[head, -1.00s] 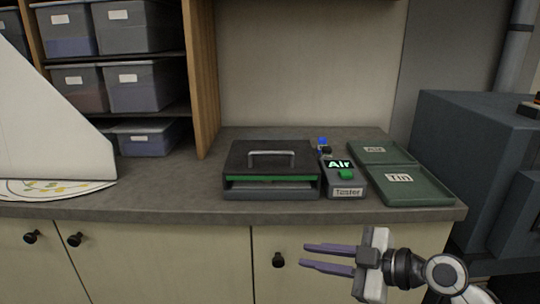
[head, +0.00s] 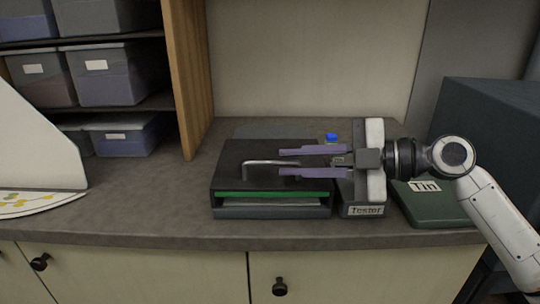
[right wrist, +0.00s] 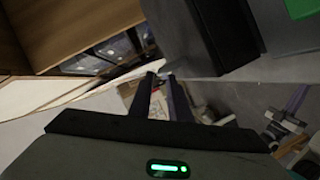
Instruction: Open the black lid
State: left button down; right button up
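The black lid (head: 235,180) lies shut on a low grey box on the counter, with a green strip along its front edge and a light bar handle (head: 262,162) on top. My right gripper (head: 279,161) is open, its two purple fingers pointing left over the right part of the lid. The fingers lie on either side of the handle's right part in the picture; I cannot tell whether they touch it. Both fingers also show in the right wrist view (right wrist: 160,75), with no handle clearly visible between them. My left gripper is out of view.
The tester (head: 362,211) stands right of the box, mostly hidden by my right gripper. A green tray labelled Tin (head: 440,208) is further right, partly behind my arm. Shelves with grey bins (head: 120,75) stand at the back left. Counter left of the box is clear.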

aim_at(278, 163)
jog(key=p+x, duration=0.1)
jog(key=x, duration=0.4)
jog(key=shift+w+a+f, duration=0.15)
grip_shut()
